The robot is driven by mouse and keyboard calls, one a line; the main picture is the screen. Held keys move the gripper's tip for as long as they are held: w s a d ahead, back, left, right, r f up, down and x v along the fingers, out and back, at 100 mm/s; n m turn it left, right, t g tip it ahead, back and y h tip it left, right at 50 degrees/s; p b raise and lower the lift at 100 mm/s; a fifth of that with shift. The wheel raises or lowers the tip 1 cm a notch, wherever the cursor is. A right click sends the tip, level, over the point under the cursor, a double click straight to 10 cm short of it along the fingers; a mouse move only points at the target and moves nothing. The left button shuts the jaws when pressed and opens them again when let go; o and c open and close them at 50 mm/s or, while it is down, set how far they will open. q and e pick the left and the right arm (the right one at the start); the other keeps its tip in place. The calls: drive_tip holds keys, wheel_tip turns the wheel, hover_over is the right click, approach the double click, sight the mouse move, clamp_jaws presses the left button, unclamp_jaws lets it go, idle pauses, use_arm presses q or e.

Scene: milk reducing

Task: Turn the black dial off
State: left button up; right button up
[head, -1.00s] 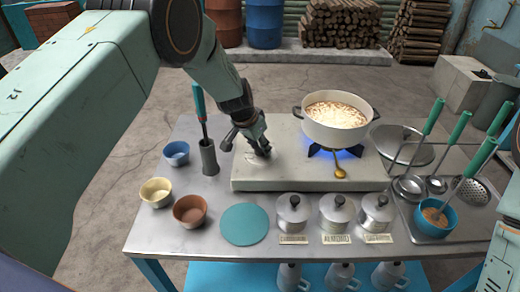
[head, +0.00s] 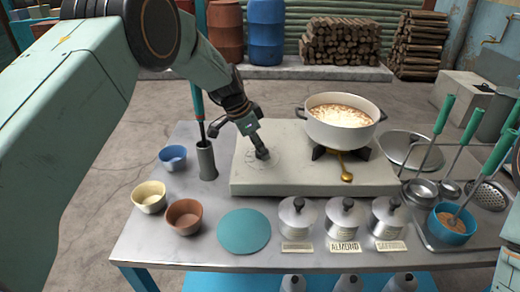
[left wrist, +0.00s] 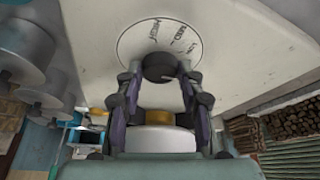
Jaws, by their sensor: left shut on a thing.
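The black dial (left wrist: 158,68) sits on a round white plate with printed markings (left wrist: 137,40), set in the pale stove slab, in the left wrist view. My left gripper (head: 261,151) comes down over the slab's left part. Its fingers are closed on either side of the dial, and the gripper largely hides the dial in the head view. The stove slab (head: 310,180) carries a burner (head: 318,152) under a white two-handled pot (head: 341,133) with pale, frothy contents. No flame shows under the pot. My right gripper is not in view.
Several lidded canisters (head: 343,222) stand along the table's front edge. A teal disc (head: 244,231) and small bowls (head: 184,216) are at left. A grey holder (head: 207,163) stands left of the slab. Ladles and a blue bowl (head: 452,230) crowd the right.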

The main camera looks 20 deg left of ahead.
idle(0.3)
use_arm(q)
drive_tip(key=o, duration=1.1)
drive_tip(key=shift+a+r, duration=0.1)
drive_tip(key=shift+o, duration=0.3)
drive_tip(key=v, duration=1.2)
